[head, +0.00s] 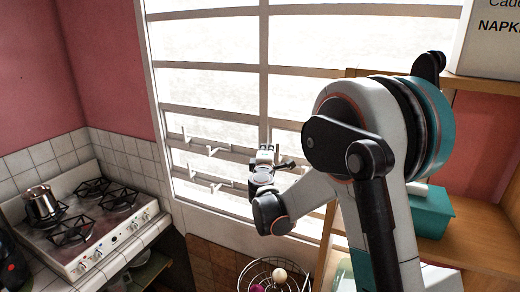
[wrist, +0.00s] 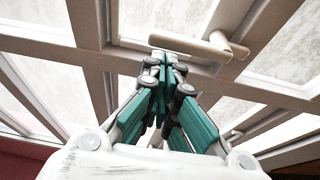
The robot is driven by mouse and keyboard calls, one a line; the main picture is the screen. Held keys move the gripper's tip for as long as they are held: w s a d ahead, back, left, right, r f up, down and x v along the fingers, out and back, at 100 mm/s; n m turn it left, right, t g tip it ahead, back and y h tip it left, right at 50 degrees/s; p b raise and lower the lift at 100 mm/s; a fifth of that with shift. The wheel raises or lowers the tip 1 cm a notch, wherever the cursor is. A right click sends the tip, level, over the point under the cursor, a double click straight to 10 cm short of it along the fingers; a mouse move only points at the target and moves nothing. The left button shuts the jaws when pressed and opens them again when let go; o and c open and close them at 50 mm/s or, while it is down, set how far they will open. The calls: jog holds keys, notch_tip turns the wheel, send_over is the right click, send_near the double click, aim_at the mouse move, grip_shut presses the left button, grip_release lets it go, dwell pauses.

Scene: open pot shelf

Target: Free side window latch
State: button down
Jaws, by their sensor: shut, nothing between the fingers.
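A large white-framed window (head: 264,85) fills the middle of the head view. Several pale latch handles stick out from its lower bars, among them an upper one (head: 213,151) and a lower one (head: 216,186). My gripper (head: 265,148) is in front of the lower window, to the right of these handles. In the wrist view my gripper (wrist: 163,58) is shut and empty, its green fingers together. A pale T-shaped latch handle (wrist: 200,46) lies just beyond and right of the fingertips; I cannot tell whether they touch it. Which latch this is in the head view is unclear.
A white stove (head: 95,215) with a metal pot (head: 41,203) stands at the left. A wooden shelf (head: 475,235) with a teal box (head: 430,212) stands at the right, close to my arm. A wire basket (head: 272,272) with round items sits below my gripper.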

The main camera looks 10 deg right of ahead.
jog(key=shift+d+f, duration=0.15)
dwell(0.4)
jog(key=shift+s+d+m+b, duration=0.2)
jog(key=shift+d+m+b, duration=0.1)
jog(key=shift+m+b, duration=0.45)
jog(key=s+d+f+m+h+b, duration=0.1)
jog(key=s+d+m+h+b, duration=0.1)
jog(key=m+b, duration=0.5)
jog(key=s+d+f+m+h+b, duration=0.1)
jog(key=s+d+m+h+b, duration=0.1)
jog(key=d+m+h+b, duration=0.2)
jog(key=m+h+b, duration=0.1)
jog(key=m+b, duration=0.2)
jog(key=m, duration=0.5)
jog(key=shift+s+f+t, duration=0.2)
jog(key=shift+f+t, duration=0.1)
jog(key=shift+t, duration=0.1)
jog(key=shift+f, duration=0.1)
